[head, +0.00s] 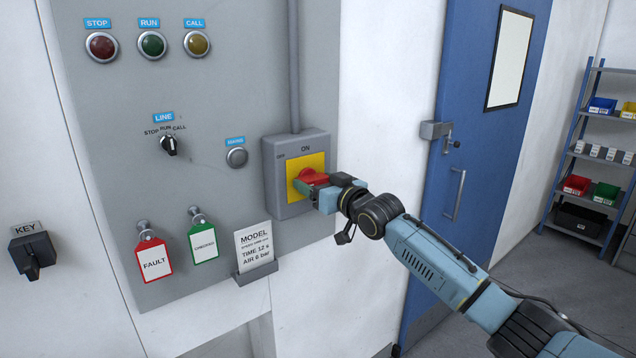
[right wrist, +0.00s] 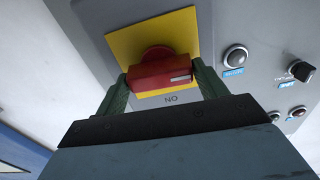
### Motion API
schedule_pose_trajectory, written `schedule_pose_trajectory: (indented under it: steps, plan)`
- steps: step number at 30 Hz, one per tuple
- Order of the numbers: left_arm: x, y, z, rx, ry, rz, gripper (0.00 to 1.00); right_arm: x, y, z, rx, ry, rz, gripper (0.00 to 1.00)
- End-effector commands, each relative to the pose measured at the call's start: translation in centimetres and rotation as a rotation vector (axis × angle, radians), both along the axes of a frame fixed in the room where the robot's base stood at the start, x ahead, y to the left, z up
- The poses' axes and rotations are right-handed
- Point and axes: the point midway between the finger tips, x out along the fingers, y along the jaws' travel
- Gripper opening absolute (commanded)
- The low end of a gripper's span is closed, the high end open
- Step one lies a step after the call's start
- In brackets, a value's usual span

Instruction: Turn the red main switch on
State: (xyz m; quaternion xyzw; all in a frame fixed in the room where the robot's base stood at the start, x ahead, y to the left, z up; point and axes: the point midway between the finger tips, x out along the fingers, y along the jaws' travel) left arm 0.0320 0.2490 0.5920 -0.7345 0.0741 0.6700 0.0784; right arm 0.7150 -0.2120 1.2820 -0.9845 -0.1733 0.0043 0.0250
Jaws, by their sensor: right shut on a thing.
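The red main switch (head: 312,178) sits on a yellow plate (head: 293,166) on a grey box (head: 275,152) at the right side of the panel. The box carries the marks OFF and ON, with ON at the top. My right gripper (head: 314,184) is at the switch, shut on its red handle. In the right wrist view the red handle (right wrist: 160,72) lies between the two green fingers of my right gripper (right wrist: 160,82), one on each side. The handle's far end is partly hidden by the gripper in the head view. My left gripper is not in view.
The grey panel (head: 215,95) holds STOP, RUN and CALL lamps, a LINE selector (head: 170,144) and a MAINS lamp (head: 237,157). A blue door (head: 470,130) and shelves (head: 600,150) stand to the right.

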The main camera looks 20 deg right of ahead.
Motion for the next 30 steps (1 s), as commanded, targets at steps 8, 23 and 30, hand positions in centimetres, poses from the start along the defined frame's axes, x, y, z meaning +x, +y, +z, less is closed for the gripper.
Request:
schedule_pose_trajectory:
  steps: [8,23,30]
  plan:
    - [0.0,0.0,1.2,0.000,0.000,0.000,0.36,0.0,0.0,0.0,0.176,0.066,0.000,0.48]
    - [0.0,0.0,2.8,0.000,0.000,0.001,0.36,0.0,-0.1,-0.1,0.622,0.228,-0.001,0.48]
    - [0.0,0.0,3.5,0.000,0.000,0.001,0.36,0.0,-0.1,-0.1,0.836,0.306,0.000,0.48]
